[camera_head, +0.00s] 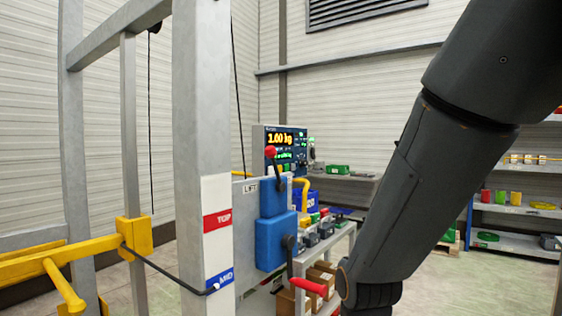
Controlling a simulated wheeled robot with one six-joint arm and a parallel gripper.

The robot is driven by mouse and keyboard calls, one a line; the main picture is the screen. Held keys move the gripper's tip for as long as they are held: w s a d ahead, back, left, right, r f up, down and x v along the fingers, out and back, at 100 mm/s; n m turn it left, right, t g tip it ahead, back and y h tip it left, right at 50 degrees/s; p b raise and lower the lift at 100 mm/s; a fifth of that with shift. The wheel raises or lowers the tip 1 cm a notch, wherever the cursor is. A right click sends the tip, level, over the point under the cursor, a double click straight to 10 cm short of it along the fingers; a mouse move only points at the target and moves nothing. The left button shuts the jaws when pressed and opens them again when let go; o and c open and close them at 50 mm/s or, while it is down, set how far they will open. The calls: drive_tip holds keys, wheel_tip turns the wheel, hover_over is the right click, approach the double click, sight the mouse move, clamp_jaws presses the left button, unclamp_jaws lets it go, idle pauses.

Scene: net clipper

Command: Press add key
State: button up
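A dark control panel (280,150) stands at mid-picture behind the blue boxes. Its screen reads "1.00 kg" in yellow, with smaller green lines and small lit yellow and green spots below. The panel's lower part is partly hidden by a red-knobbed lever. The add key cannot be singled out at this size. My dark grey arm comes down from the upper right to the bottom edge, right of the panel. My gripper is beyond the bottom edge and does not show.
A grey post (202,110) with red "TOP" and blue "MID" labels stands left of the panel. A red-knobbed lever (271,153), blue boxes (276,241) and a red-handled lever (309,287) stand in front. Shelves (512,210) line the right; floor there is partly clear.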

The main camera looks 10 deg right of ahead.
clamp_jaws()
idle(1.2)
